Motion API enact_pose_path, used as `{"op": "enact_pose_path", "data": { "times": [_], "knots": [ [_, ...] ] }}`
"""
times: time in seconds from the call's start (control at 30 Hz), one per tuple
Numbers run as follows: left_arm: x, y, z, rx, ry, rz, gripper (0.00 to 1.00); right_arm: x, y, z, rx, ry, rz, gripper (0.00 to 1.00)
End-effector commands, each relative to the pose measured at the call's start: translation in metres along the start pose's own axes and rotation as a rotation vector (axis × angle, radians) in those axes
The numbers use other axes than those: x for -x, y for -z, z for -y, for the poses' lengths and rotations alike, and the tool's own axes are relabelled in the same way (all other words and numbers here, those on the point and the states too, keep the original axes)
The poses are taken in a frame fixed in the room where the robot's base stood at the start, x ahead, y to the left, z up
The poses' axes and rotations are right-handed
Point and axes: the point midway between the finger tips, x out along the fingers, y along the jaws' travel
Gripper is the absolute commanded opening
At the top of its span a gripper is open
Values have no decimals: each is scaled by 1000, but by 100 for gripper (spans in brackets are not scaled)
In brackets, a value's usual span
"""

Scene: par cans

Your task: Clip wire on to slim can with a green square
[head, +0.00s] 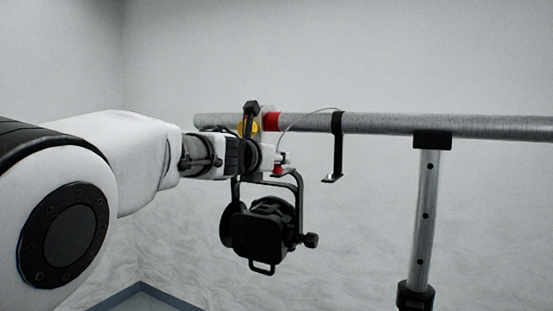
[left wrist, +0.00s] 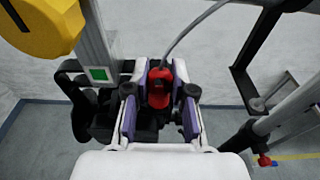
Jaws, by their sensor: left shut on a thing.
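A black slim can (head: 265,232) hangs in its yoke from the horizontal pipe. The green square (left wrist: 99,73) shows on the grey clamp plate above it in the left wrist view. My left gripper (head: 283,160) is at the clamp and the top of the yoke. In the left wrist view its fingers (left wrist: 159,108) are shut on the red clip (left wrist: 158,87) at the end of the grey wire (left wrist: 190,32). The wire (head: 303,113) arches up to the pipe. The clip is just right of the green-square plate; whether it touches the can is hidden.
A black hook bracket (head: 337,147) hangs to the right, and an upright stand (head: 427,205) holds the pipe. A yellow knob (left wrist: 42,25) is close by on the left. Below is open floor.

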Motion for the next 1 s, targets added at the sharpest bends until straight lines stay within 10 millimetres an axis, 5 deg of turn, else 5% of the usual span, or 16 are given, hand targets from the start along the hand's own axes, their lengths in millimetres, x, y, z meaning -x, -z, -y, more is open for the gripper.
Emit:
{"op": "enact_pose_path", "data": {
  "times": [0.07,0.1,0.17,0.5,0.8,1.0],
  "knots": [
    [0,0,0,0,0,-1,0,0,0,0,0,0,0,0],
    [0,0,0,0,0,-1,38,0,0,0,0,0,0,0],
    [0,0,0,0,0,-1,53,0,0,0,0,0,0,0],
    [5,0,0,1,0,-1,53,0,0,0,0,0,0,0],
    [60,0,0,1,-1,0,53,0,0,0,0,0,0,0],
    [75,1,0,1,0,-1,53,0,0,0,0,0,0,0]
  ]
}}
